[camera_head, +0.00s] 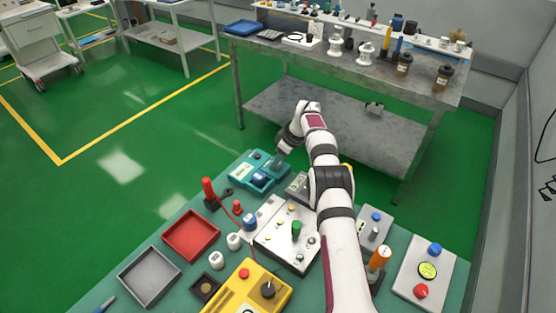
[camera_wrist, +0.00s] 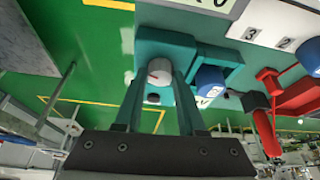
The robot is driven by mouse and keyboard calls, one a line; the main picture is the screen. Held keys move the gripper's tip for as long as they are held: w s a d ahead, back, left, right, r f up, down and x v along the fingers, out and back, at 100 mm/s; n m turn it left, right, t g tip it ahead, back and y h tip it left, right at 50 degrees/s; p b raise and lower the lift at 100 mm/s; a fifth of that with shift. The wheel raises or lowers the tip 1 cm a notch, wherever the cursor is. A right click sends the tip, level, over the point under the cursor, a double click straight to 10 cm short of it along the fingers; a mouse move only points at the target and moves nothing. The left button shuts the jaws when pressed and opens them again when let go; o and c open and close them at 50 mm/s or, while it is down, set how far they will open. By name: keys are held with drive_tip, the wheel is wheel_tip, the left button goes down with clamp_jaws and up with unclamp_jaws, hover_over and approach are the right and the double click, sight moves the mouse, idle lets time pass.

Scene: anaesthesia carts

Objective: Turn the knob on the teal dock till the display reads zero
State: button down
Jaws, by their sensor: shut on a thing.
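The teal dock (camera_head: 268,187) stands at the far edge of the bench in the head view. It carries a pale display (camera_head: 243,170) whose reading is too small to make out. A blue knob (camera_head: 259,180) sits on its front part. My gripper (camera_head: 277,165) reaches down onto the dock's right back part. In the wrist view, my gripper (camera_wrist: 160,82) is shut on a grey-white knob (camera_wrist: 159,70) with a red mark, one finger on each side. The blue knob (camera_wrist: 210,80) is beside it. A pale panel (camera_wrist: 208,4) with partly cut-off dark marks shows at the top edge.
Red (camera_head: 190,212) and grey (camera_head: 128,277) trays, a white panel (camera_head: 275,250) and a yellow box (camera_head: 222,298) crowd the bench. A metal table (camera_head: 390,80) stands behind.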

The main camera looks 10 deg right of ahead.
drive_tip(key=c, duration=0.5)
unclamp_jaws()
drive_tip(key=v, duration=1.5)
drive_tip(key=shift+r, duration=0.4)
drive_tip(key=shift+s, duration=0.1)
